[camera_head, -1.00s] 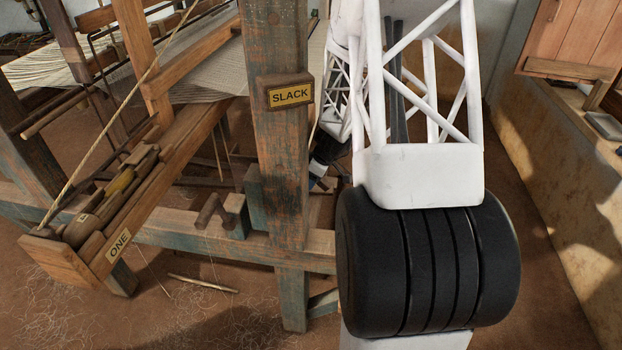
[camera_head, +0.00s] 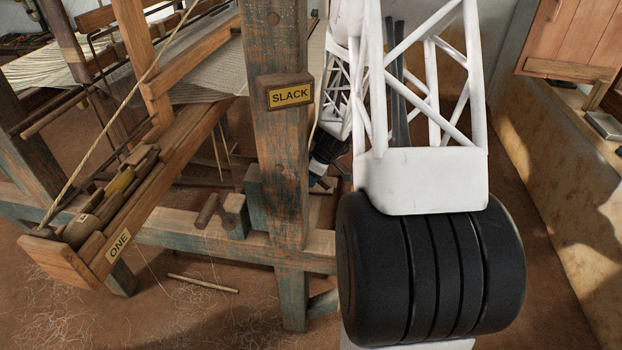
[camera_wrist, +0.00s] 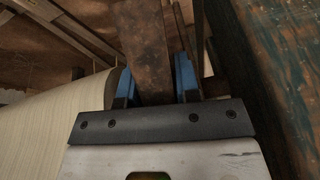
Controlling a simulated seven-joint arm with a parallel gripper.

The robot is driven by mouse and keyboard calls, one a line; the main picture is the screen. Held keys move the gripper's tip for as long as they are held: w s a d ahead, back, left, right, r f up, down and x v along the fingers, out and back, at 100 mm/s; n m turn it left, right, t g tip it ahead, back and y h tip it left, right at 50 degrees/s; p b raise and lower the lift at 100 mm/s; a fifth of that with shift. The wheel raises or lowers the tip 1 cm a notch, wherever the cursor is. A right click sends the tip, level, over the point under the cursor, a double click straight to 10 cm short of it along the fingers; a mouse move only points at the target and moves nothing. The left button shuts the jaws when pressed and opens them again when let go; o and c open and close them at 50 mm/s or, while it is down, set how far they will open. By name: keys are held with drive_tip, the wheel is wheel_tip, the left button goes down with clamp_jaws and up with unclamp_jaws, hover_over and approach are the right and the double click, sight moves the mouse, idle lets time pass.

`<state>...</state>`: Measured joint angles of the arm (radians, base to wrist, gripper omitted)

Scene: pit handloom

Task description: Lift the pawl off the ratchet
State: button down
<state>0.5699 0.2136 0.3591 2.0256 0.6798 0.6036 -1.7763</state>
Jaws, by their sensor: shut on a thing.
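In the wrist view, my gripper (camera_wrist: 155,84) has its two blue-tipped fingers on either side of a rusty brown flat bar (camera_wrist: 145,45), which looks like the pawl, and is shut on it. The bar runs away from the gripper toward the top of the picture. I cannot make out the ratchet's teeth or tell whether the bar touches them. In the head view, my gripper (camera_head: 322,183) shows only in part, low behind the teal post, and the bar is hidden there.
A cloth roll (camera_wrist: 50,112) lies left of the gripper in the wrist view, and a worn teal timber (camera_wrist: 285,50) stands close on the right. In the head view, a post (camera_head: 280,150) bears a SLACK sign (camera_head: 290,95). A plastered ledge (camera_head: 545,150) runs along the right.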

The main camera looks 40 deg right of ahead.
drive_tip(key=shift+r, duration=0.1)
drive_tip(key=c, duration=0.8)
unclamp_jaws()
drive_tip(key=shift+c, duration=0.2)
drive_tip(key=shift+r, duration=0.1)
drive_tip(key=shift+v, duration=3.8)
drive_tip(key=shift+s, duration=0.1)
